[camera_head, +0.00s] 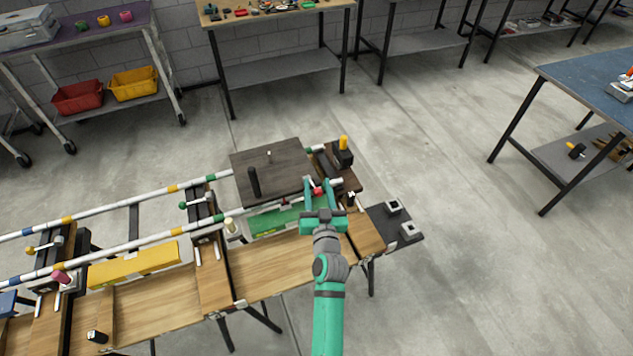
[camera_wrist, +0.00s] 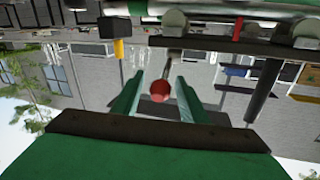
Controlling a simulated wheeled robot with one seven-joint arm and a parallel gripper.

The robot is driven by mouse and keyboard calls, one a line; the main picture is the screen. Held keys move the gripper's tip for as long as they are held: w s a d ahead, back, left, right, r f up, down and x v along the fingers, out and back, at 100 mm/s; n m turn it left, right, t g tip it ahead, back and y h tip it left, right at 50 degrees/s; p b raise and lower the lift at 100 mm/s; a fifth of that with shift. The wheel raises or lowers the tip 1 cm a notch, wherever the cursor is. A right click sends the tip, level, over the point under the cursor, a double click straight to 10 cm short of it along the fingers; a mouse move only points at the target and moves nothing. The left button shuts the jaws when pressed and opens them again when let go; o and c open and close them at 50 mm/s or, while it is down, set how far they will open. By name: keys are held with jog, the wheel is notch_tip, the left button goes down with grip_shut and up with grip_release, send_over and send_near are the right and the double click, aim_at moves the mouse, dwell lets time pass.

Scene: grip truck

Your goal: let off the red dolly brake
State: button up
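The red ball knob of the brake lever (camera_head: 317,191) is at the right end of the near striped rail, beside the dark square dolly platform (camera_head: 268,170). My gripper (camera_head: 321,184) reaches over the bench from the front, with its fingers around the knob. In the wrist view the red knob (camera_wrist: 160,90) lies between the two green fingers of my gripper (camera_wrist: 158,80). A gap shows on each side of the knob, so the gripper is open. The knob sits on a thin dark stem. My gripper hides part of the lever's base in the head view.
Other levers nearby have a green knob (camera_head: 183,205), a yellow-brown knob (camera_head: 30,250) and a pink handle (camera_head: 61,276). A black upright handle (camera_head: 254,182) stands on the platform. A yellow-topped post (camera_head: 343,147) stands at the right end. Clear floor lies right of the bench.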

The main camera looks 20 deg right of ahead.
jog(key=shift+x, duration=1.2)
jog(key=shift+c, duration=0.5)
grip_shut()
